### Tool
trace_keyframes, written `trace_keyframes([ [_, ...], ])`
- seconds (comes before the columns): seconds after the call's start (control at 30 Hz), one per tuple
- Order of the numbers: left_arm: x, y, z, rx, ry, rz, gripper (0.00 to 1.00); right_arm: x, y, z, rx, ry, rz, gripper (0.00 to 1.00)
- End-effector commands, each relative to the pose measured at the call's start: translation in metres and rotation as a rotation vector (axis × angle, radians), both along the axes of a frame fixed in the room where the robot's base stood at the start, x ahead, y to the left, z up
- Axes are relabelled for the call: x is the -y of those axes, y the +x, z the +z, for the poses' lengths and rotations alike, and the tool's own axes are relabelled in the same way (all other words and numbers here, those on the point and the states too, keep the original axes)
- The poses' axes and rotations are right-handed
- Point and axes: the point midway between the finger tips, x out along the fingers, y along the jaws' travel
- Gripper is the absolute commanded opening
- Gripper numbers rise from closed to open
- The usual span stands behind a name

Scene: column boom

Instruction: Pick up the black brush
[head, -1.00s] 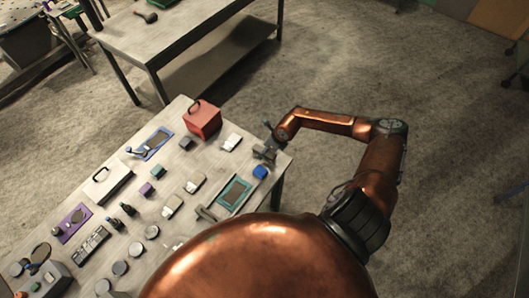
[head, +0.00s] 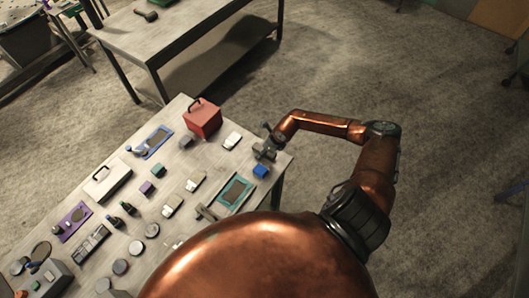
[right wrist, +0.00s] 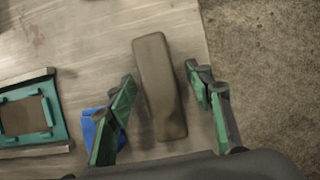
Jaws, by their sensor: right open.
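A dark grey-brown oblong block with rounded edges, which I take to be the black brush (right wrist: 160,88), lies lengthwise between the fingers of my right gripper (right wrist: 160,75) in the right wrist view. The fingers are open, one on each side, with gaps to the block, so it is not gripped. In the head view my right gripper (head: 265,153) is low over the right corner of the near table (head: 211,169); I cannot make out the brush under it there.
A blue block (head: 260,171) and a teal-framed tray (head: 237,190) are close to the right gripper. A red box (head: 203,119) and a white item (head: 232,140) stand farther back. Several small items crowd the table's left part. The table edge is just right of the brush.

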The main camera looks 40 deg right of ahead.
Motion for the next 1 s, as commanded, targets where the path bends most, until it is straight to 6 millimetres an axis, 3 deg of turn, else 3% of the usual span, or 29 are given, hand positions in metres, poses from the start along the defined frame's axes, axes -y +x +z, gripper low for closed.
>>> trace_keyframes([
  [0.23, 0.0002, -0.0001, 0.0000, 0.000, 0.000, 0.000, 0.00, 0.0000, 0.0000, 0.0000, 0.000, 0.000, 0.000, 0.46],
  [0.9, 0.0003, 0.0000, 0.0000, 0.000, 0.000, 0.000, 0.00, 0.0000, 0.0000, 0.0000, 0.000, 0.000, 0.000, 0.00],
  [1.0, 0.0004, -0.0001, 0.0000, 0.000, 0.000, 0.000, 0.00, -0.0001, 0.0002, 0.0002, 0.000, 0.000, 0.000, 0.00],
])
